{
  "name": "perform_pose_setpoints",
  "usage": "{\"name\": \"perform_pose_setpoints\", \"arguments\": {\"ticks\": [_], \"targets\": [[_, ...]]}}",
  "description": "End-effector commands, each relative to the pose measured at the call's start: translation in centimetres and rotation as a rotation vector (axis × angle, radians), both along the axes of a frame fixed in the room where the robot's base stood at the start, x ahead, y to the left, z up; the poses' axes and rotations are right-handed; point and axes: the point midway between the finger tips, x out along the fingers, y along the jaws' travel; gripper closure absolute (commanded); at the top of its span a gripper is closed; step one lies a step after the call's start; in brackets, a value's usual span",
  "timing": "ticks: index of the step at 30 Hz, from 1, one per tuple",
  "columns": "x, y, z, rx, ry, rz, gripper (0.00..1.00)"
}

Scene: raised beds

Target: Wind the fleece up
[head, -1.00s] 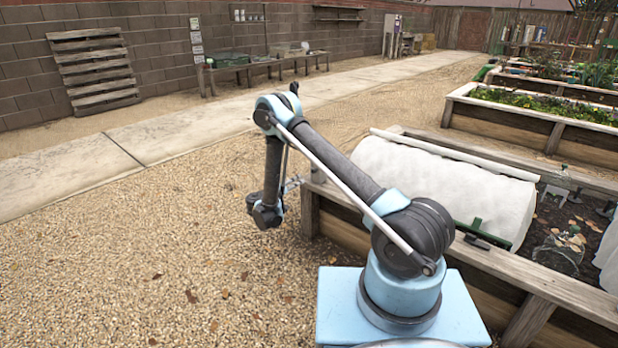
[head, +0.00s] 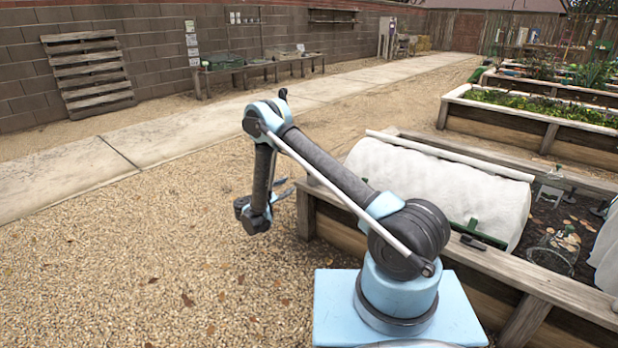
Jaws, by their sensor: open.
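The white fleece (head: 440,195) lies in a rounded tunnel shape over the near raised bed (head: 345,228). A pale roller bar (head: 450,155) runs along the top of the fleece. A green handle-like part (head: 472,230) with a dark grip sits at its near edge, by the bed's front board. My gripper (head: 284,189) is to the left of the bed's near left corner, above the gravel and apart from the fleece. It is partly hidden behind my own wrist; its jaws look open and I see nothing in them.
More white cloth (head: 606,250) shows at the right edge. A wire cloche (head: 553,252) stands on the soil between. A planted bed (head: 540,112) lies behind. Gravel (head: 120,260) is clear at left, beside a concrete path (head: 150,145). Low benches (head: 262,68) stand along the wall.

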Motion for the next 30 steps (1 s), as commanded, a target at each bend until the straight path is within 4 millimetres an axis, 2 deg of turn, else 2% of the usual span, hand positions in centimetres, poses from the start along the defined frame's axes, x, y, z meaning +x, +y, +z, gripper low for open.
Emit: {"name": "perform_pose_setpoints", "arguments": {"ticks": [9, 17, 23, 30], "targets": [[-0.5, 0.7, -0.1, -0.382, 0.313, -0.011, 0.59], [-0.4, 0.7, -0.1, -0.484, 0.399, -0.015, 0.59], [1.2, -0.8, -0.1, -0.484, 0.399, -0.017, 0.59], [4.4, -3.6, -0.1, -0.483, 0.399, -0.017, 0.59]]}}
